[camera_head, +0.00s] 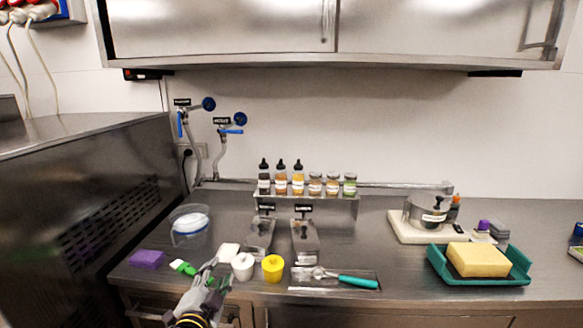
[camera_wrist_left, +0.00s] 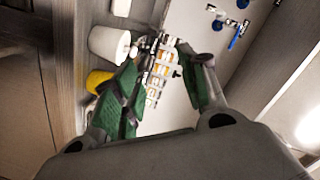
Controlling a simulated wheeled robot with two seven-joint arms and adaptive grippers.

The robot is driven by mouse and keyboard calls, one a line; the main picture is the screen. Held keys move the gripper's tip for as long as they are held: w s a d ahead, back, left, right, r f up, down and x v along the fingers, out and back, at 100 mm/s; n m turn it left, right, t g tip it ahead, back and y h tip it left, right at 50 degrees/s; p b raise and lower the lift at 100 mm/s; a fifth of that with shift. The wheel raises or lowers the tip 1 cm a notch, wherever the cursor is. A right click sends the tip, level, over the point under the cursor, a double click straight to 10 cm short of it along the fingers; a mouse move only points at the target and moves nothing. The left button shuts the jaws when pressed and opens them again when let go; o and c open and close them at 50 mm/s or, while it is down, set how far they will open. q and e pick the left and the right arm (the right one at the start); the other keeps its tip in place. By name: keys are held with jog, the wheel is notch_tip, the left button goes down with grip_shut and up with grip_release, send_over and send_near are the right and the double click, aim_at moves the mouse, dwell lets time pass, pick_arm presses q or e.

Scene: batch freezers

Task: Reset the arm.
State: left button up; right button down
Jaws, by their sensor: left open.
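My left gripper (camera_head: 207,284) is at the bottom of the head view, in front of the counter's front edge and close to the white and yellow containers. In the left wrist view the gripper (camera_wrist_left: 160,58) shows two green-padded fingers spread apart, with nothing held between them. Beyond the fingers, that view shows the row of bottles (camera_wrist_left: 160,68), a white container (camera_wrist_left: 108,44) and a yellow container (camera_wrist_left: 97,80). My right gripper is in neither view.
The steel counter (camera_head: 375,262) holds a white container (camera_head: 242,266), yellow container (camera_head: 272,268), teal-handled scoop (camera_head: 350,281), bottle rack (camera_head: 305,196) and green tray (camera_head: 520,274) with a yellow sponge (camera_head: 478,259). A steel machine (camera_head: 90,200) stands left. Cabinets (camera_head: 220,28) hang above.

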pick_arm(q)
jog(key=s+a+f+n+g+y, duration=0.1)
jog(key=s+a+f+n+g, duration=0.15)
jog(key=s+f+g, duration=0.35)
jog(key=s+a+f+n+g, duration=0.1)
jog(key=s+f+n, duration=0.3)
jog(key=f, duration=0.4)
jog(key=s+f+n+g+h, duration=0.1)
jog(key=s+f+g, duration=0.25)
jog(key=s, duration=0.35)
jog(key=s+f+n+g, duration=0.2)
jog(key=s+f+g, duration=0.15)
jog(key=s, duration=0.25)
notch_tip(320, 180, down, 34)
jog(key=s, duration=0.3)
jog(key=s+a+f, duration=0.3)
jog(key=s+f, duration=0.6)
jog(key=s, duration=0.1)
jog(key=s+a+f+g, duration=0.1)
jog(key=s+a+f, duration=0.2)
jog(key=s+f, duration=0.7)
jog(key=shift+s+m, duration=0.45)
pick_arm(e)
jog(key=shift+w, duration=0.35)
